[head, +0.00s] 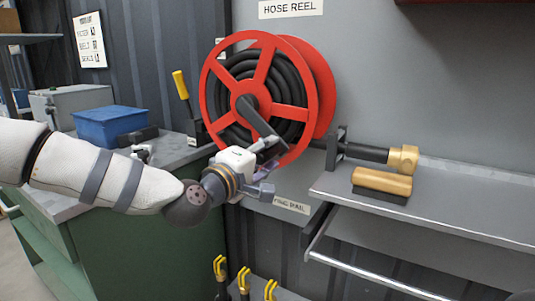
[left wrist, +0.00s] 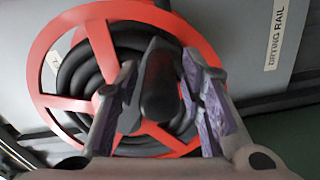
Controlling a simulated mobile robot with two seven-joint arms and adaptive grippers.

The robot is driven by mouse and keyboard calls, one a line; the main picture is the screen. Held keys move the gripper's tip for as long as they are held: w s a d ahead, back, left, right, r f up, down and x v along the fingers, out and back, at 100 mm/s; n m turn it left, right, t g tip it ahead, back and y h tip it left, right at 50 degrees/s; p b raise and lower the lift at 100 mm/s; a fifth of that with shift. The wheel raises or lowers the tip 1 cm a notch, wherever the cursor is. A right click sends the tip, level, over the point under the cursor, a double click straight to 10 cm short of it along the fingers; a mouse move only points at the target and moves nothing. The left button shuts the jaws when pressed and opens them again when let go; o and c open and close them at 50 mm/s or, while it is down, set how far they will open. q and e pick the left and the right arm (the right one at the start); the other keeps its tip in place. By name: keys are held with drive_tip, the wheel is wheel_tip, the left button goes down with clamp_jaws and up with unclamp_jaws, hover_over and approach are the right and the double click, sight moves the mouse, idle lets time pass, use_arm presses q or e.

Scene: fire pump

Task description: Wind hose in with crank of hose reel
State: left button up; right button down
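The red hose reel (head: 310,93) hangs on the grey wall, with black hose (head: 287,75) coiled between its red spoked rims. Its dark crank (head: 257,122) runs from the hub down to the right. My left gripper (head: 274,166) is at the crank's lower end, its fingers spread. In the left wrist view, the dark crank handle (left wrist: 160,85) points towards the camera between the two fingers of the gripper (left wrist: 163,100). Narrow gaps seem to show beside the handle, so the fingers look open around it. The handle is mostly hidden by the gripper in the head view.
A hose nozzle with brass tip (head: 403,158) sticks out right of the reel, above a wooden-backed brush (head: 382,182) on a metal shelf (head: 450,206). A blue bin (head: 108,125) and a yellow-handled lever (head: 181,85) stand left. Yellow-topped tools (head: 244,280) are below.

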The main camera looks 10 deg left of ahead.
use_arm(q)
drive_tip(key=shift+w+a+f, duration=0.1)
drive_tip(key=shift+f, duration=0.1)
drive_tip(key=shift+s, duration=0.3)
drive_tip(key=v, duration=1.1)
drive_tip(key=shift+s+a, duration=0.15)
drive_tip(key=shift+s, duration=0.1)
